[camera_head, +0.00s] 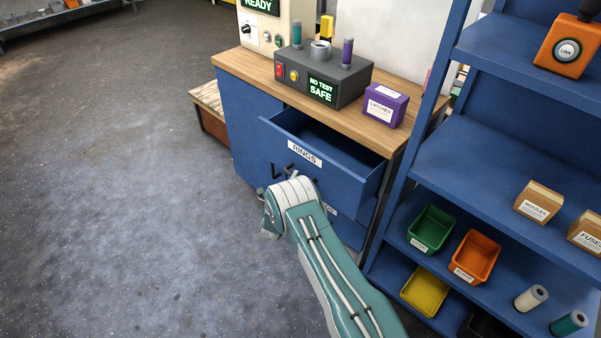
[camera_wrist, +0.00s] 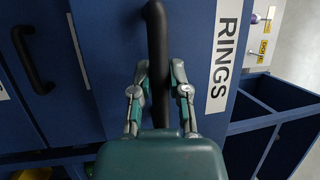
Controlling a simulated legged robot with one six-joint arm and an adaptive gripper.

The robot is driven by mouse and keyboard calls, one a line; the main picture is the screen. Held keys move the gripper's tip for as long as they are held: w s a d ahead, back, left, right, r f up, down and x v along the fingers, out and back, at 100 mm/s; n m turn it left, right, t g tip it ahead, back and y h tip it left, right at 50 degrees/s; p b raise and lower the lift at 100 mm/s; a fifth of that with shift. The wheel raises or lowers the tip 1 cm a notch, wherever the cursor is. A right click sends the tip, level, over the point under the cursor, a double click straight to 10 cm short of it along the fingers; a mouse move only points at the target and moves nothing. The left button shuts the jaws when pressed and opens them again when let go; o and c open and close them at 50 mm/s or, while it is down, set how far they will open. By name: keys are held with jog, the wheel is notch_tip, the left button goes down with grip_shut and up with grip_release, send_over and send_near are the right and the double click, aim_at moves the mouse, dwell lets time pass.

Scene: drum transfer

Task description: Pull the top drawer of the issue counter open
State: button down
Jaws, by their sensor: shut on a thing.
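The blue issue counter (camera_head: 242,130) with a wooden top stands at the upper middle of the head view. Its top drawer (camera_head: 341,176), labelled RINGS, is pulled out and its inside shows. In the wrist view the drawer front (camera_wrist: 200,50) shows with the RINGS label and a black bar handle (camera_wrist: 158,50). My gripper (camera_wrist: 160,90) is shut on the handle, one finger on each side of it. In the head view my arm hides the gripper and most of the handle.
A black tester (camera_head: 330,75) and a purple box (camera_head: 384,106) stand on the counter top. A blue shelf (camera_head: 480,180) with bins, boxes and cylinders stands close on the right. The floor (camera_head: 110,200) on the left is clear. A lower drawer handle (camera_wrist: 30,60) shows in the wrist view.

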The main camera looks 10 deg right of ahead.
jog(key=s+a, duration=0.8)
jog(key=a, duration=0.2)
jog(key=shift+s+a+f, duration=0.2)
jog(key=shift+a+f, duration=0.1)
jog(key=shift+a, duration=0.1)
jog(key=c, duration=0.8)
grip_release()
jog(key=shift+o, duration=1)
jog(key=shift+w+a, duration=0.1)
jog(key=shift+r, duration=0.1)
